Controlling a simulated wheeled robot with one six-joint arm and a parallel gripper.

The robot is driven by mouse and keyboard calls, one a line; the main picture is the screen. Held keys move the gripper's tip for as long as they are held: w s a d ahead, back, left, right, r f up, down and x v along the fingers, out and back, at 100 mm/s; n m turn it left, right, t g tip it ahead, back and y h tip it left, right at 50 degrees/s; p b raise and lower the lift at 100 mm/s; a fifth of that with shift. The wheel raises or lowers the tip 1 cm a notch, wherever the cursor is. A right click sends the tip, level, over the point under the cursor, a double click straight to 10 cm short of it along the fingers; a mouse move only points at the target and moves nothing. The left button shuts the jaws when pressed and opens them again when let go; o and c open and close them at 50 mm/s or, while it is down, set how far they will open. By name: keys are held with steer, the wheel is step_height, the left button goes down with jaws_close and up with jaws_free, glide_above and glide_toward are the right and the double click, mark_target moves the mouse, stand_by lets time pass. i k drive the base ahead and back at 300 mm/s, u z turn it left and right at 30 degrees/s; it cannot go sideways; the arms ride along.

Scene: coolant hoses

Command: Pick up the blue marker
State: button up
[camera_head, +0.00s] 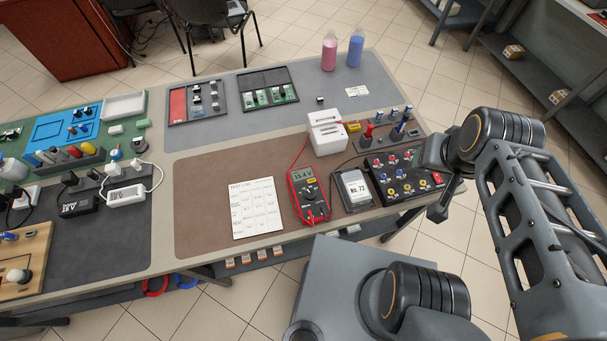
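No thing is clearly readable as the blue marker. A small blue cylinder (32,158) stands at the left end of a dark rack (92,160) at the left of the bench, with red, grey and yellow ones beside it. My gripper (437,212) hangs at the right, just off the bench's right edge, seen from behind. It is apart from all these pieces, and its fingers are too hidden to read.
A multimeter (308,194), a paper sheet (257,208), a dark box with several knobs (402,177) and a white device (327,132) crowd the right half. Pink (329,52) and blue (356,50) bottles stand at the back. The brown mat (205,190) has clear room at its left.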

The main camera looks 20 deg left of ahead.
mark_target(406, 116)
steer(key=u, duration=0.1)
steer(key=k, duration=0.45)
steer(key=z, duration=1.15)
steer(key=i, duration=1)
steer(key=u, duration=2.05)
